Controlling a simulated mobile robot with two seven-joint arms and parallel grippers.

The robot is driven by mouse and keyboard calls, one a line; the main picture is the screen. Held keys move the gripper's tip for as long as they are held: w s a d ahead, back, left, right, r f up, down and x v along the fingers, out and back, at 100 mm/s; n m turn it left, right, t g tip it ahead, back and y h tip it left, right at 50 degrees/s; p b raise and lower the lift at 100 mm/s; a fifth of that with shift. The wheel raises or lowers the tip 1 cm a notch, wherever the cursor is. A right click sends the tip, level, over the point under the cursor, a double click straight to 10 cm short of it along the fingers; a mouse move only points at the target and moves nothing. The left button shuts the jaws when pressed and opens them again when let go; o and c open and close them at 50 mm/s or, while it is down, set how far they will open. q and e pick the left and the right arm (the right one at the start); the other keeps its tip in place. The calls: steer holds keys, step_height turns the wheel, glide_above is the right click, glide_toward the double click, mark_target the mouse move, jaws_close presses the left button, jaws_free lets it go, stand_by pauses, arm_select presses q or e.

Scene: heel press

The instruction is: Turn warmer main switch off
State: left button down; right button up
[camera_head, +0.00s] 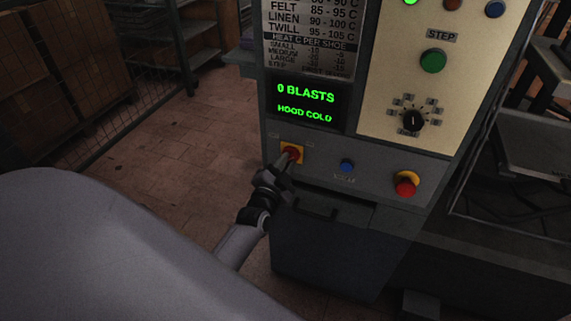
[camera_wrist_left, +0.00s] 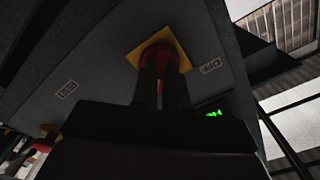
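The warmer main switch (camera_head: 293,151) is a red knob on a square yellow plate, low on the left of the machine's grey front panel. In the left wrist view the knob (camera_wrist_left: 160,55) shows between the two dark fingers of my left gripper (camera_wrist_left: 164,76), which look closed on its sides. An OFF label (camera_wrist_left: 210,66) sits on one side of the plate; the label on the other side is too blurred to read. In the head view my left gripper (camera_head: 287,160) covers part of the knob, so its exact angle is hard to tell. My right gripper is out of view.
A blue button (camera_head: 346,166) and a red emergency stop (camera_head: 406,186) sit to the right of the switch. Above are a display (camera_head: 305,104) reading "0 BLASTS HOOD COLD", a dial (camera_head: 412,121) and a green STEP button (camera_head: 433,61). Floor at left is clear.

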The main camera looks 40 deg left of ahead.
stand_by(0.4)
arm_select(q)
steer(key=n, duration=1.7)
steer(key=shift+n+p, duration=0.3)
steer(key=shift+n, duration=0.1)
stand_by(0.4)
steer(key=c, duration=1.1)
jaws_free()
steer(key=shift+c, duration=0.2)
steer(key=shift+s, duration=0.1)
steer(key=v, duration=0.7)
